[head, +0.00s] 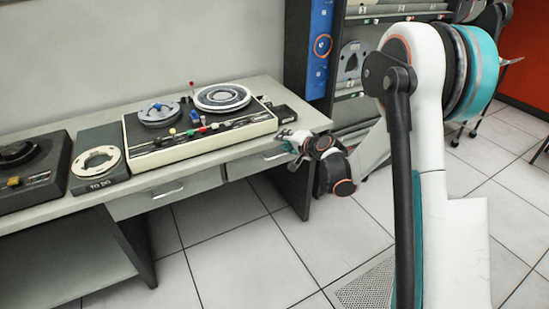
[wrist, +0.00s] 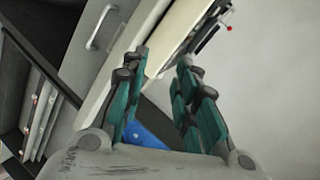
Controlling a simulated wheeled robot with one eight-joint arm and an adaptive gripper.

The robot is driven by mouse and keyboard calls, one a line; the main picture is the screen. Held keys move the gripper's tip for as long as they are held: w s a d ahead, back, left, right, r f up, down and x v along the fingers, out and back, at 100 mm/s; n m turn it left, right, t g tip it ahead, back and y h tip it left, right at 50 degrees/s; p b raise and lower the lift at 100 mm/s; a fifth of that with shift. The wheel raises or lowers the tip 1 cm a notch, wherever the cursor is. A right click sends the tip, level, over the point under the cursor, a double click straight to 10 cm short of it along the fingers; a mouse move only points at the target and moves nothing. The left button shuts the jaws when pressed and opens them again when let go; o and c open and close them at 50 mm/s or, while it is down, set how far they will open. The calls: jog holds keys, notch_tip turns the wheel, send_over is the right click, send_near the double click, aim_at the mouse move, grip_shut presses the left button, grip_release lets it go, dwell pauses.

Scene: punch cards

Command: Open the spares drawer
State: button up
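The desk has two grey drawers under its top. The right drawer (head: 252,162) has its handle (head: 275,155) close to my gripper (head: 288,139), which partly covers that end. The left drawer (head: 165,193) has a light bar handle (head: 168,190). Both look shut, and I can read no label saying which is the spares drawer. In the wrist view my gripper (wrist: 163,57) has its two teal-and-grey fingers apart with nothing between them. A drawer handle (wrist: 102,27) shows there to the upper left of the fingers, apart from them; I cannot tell which drawer it belongs to.
On the desk top (head: 60,217) stand a cream tape machine (head: 200,137), a "TO DO" box with a reel (head: 97,160) and a dark machine (head: 33,172). A dark shelf unit with a blue side panel (head: 318,50) stands behind the right end. The tiled floor (head: 235,240) in front is clear.

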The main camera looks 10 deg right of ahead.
jog(key=w+d+f+m+t, duration=0.1)
jog(key=w+d+f+m, duration=0.15)
jog(key=f, duration=0.65)
jog(key=w+d+f+m+t, duration=0.1)
jog(key=f+m+t, duration=0.15)
jog(key=f, duration=0.75)
jog(key=b+x, duration=0.2)
jog(key=x, duration=1.1)
jog(key=shift+w+f+g, duration=0.25)
jog(key=shift+f+g, duration=0.05)
jog(key=shift+g, duration=0.15)
jog(key=shift+d, duration=0.1)
grip_shut()
